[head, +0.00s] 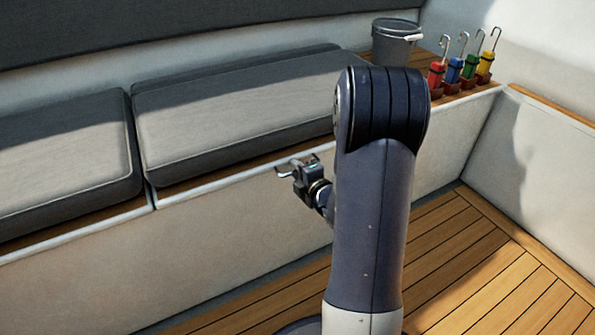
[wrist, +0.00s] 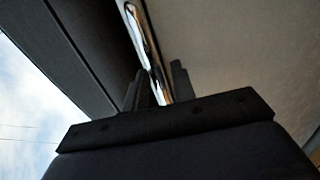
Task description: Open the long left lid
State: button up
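A long lid (head: 235,115) lies shut on the bench, topped by a grey cushion with a thin wood edge along its front. Which lid the task means by left is not certain; another cushioned section (head: 60,160) lies to its left past a narrow gap. My gripper (head: 284,169) is at the front edge of the long lid, right of that gap. Nothing is visibly held.
A grey bucket (head: 393,42) and several coloured handles with hooks (head: 462,68) stand on the bench's far right end. A pale bench wall (head: 540,140) closes the right side. The slatted wooden floor (head: 490,270) is clear. My arm hides part of the bench front.

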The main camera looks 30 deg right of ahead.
grip_shut()
jog(key=shift+r, duration=0.1)
dwell(0.3)
